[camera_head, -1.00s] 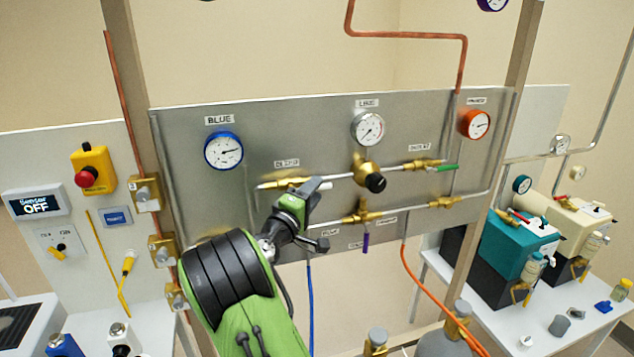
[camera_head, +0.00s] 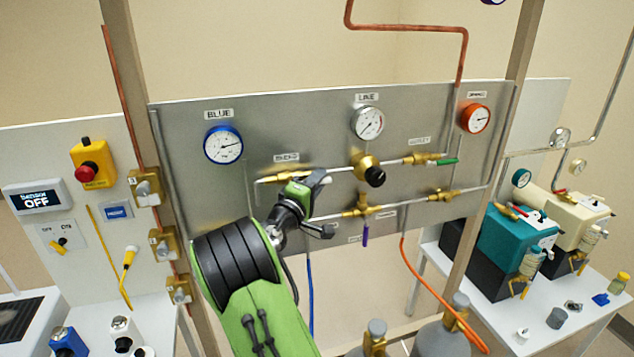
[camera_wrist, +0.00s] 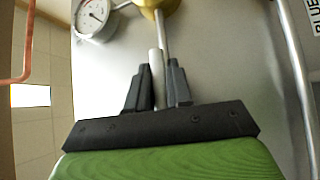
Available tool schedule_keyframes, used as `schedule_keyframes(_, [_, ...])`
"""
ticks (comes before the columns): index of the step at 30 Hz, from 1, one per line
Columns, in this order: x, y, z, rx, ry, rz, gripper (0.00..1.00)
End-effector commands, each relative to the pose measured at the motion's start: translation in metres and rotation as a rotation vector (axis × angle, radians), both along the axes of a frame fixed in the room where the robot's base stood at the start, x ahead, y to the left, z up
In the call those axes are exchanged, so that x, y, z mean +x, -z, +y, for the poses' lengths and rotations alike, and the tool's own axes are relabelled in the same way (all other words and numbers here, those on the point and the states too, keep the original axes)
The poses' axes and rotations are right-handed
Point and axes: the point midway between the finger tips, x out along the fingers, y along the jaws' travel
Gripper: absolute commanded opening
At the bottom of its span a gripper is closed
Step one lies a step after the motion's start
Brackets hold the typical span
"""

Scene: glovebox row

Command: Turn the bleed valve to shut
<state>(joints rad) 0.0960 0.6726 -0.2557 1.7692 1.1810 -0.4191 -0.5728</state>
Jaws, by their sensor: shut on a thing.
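The bleed valve's brass body (camera_head: 290,178) sits on the upper pipe at the panel's left, under a small label that seems to read BLEED. My gripper (camera_head: 322,204) is at the panel just right of and below it. In the wrist view, my gripper (camera_wrist: 158,85) is shut on a light grey, rod-like handle (camera_wrist: 156,66), one dark finger on each side. I take it for the valve's handle; its root is hidden by the fingers. In the head view my gripper hides the handle.
A brass regulator with a black knob (camera_head: 375,177) is close to the right, below the LINE gauge (camera_head: 367,123). A green lever (camera_head: 446,162) and a purple lever (camera_head: 365,236) stick out nearby. Blue (camera_head: 310,290) and orange hoses (camera_head: 425,290) hang below the panel.

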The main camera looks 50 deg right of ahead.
Motion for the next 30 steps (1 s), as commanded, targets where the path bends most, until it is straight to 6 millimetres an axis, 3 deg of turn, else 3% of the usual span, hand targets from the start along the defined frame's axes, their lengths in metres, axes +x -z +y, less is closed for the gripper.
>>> schedule_keyframes(11, [0.000,0.006,0.001,0.096,0.000,-0.053,0.00])
schedule_keyframes(30, [0.006,0.036,0.011,0.598,0.003,-0.330,0.00])
